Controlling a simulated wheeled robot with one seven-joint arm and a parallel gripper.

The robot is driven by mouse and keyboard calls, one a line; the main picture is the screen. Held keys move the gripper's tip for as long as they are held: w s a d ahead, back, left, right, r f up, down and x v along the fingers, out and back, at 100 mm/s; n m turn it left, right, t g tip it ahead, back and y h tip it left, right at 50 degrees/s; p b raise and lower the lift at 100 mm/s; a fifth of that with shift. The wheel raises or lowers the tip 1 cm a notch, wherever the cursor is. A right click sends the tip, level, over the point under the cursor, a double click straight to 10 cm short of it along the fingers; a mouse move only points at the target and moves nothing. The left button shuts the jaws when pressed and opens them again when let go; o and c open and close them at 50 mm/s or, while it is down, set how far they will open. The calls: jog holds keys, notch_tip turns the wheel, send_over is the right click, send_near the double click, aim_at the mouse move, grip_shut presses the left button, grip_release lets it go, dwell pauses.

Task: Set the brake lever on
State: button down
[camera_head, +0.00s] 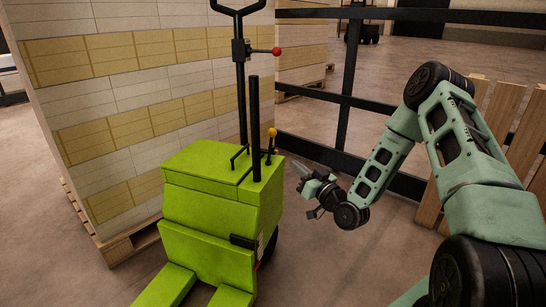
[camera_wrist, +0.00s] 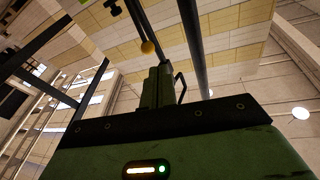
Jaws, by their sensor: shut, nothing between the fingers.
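A green pallet truck (camera_head: 210,200) stands beside a loaded pallet. A short lever with a yellow knob (camera_head: 272,132) rises from the right of its top. A second, red-knobbed lever (camera_head: 277,51) sits higher on the steering column. Neither lever is labelled, so I cannot tell for sure which is the brake lever. My gripper (camera_head: 298,168) is shut and empty, to the right of and below the yellow knob, apart from it in the head view. It also shows in the wrist view (camera_wrist: 158,70).
A black post (camera_head: 254,120) and the steering column (camera_head: 241,90) stand left of the yellow-knobbed lever. A tall stack of white and yellow reams (camera_head: 120,70) is behind on the left. A black rail fence (camera_head: 345,100) and wooden pallets (camera_head: 525,140) are at right.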

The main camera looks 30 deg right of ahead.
aim_at(271, 136)
jog(key=w+r+b, duration=0.1)
jog(key=w+b, duration=0.1)
jog(key=w, duration=0.4)
jog(key=w+d+r+m+t+h+b, duration=0.1)
jog(key=w+r+b, duration=0.1)
jog(key=w, duration=0.5)
jog(key=shift+w+a+r+n+g+p, duration=0.3)
jog(key=shift+r+p, duration=0.2)
jog(key=shift+p, duration=0.2)
jog(key=shift+w+a+r+g+p, duration=0.1)
jog(key=shift+w+a+g+p, duration=0.2)
jog(key=shift+p, duration=0.45)
jog(key=shift+w+n, duration=0.1)
jog(key=shift+n, duration=0.2)
jog(key=shift+f, duration=0.25)
